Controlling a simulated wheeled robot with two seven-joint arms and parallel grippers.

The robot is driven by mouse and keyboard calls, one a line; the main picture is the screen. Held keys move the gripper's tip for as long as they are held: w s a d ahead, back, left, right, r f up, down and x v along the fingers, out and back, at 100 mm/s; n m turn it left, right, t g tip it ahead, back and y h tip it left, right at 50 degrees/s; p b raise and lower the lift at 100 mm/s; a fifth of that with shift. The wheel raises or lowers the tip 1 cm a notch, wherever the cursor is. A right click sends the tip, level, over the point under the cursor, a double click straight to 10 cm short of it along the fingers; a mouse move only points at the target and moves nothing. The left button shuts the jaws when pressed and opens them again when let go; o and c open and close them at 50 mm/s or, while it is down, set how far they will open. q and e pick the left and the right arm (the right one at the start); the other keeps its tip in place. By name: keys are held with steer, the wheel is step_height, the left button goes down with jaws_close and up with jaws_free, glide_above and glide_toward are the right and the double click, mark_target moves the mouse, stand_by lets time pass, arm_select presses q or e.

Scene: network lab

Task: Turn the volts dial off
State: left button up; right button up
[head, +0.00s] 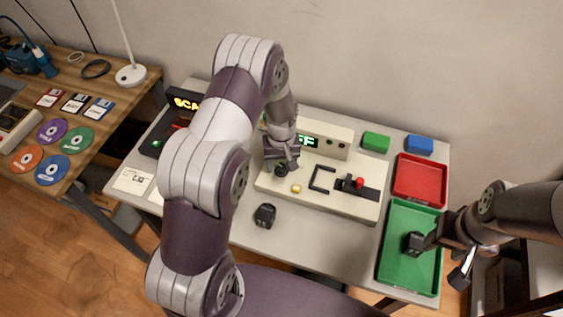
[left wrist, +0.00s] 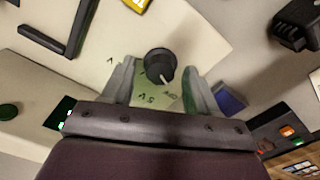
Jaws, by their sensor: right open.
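The volts dial (left wrist: 160,62) is a round black knob on the cream test unit (head: 345,203). In the left wrist view its white pointer line points down, toward faint green-lit lettering that I cannot read surely. My left gripper (left wrist: 158,88) has one finger on each side of the dial, with gaps showing, so it is open around or just above it. In the head view the left gripper (head: 281,165) partly hides the dial. The unit's green display (head: 308,141) shows "FF", its left part hidden by my arm. My right gripper (head: 443,260) is open over the green tray's right edge.
A black item (head: 413,243) lies in the green tray (head: 398,275), close to my right gripper. The red tray (head: 420,178), a green block (head: 375,141) and a blue block (head: 419,145) are behind. Another black item (head: 265,215) lies in front of the unit.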

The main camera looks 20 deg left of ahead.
mark_target(282, 166)
arm_select(q)
step_height(282, 166, up, 13)
steer(key=b, duration=0.1)
steer(key=shift+f, duration=0.15)
stand_by(0.4)
steer(key=s+d+r+m, duration=0.1)
steer(key=s+r+m, duration=0.1)
steer(key=s, duration=0.6)
steer(key=s+d+r+m+t, duration=0.1)
steer(key=s+m, duration=0.3)
steer(key=s, duration=0.4)
steer(key=shift+s+d+r, duration=0.3)
steer(key=shift+d+r, duration=0.1)
steer(key=shift+d, duration=0.4)
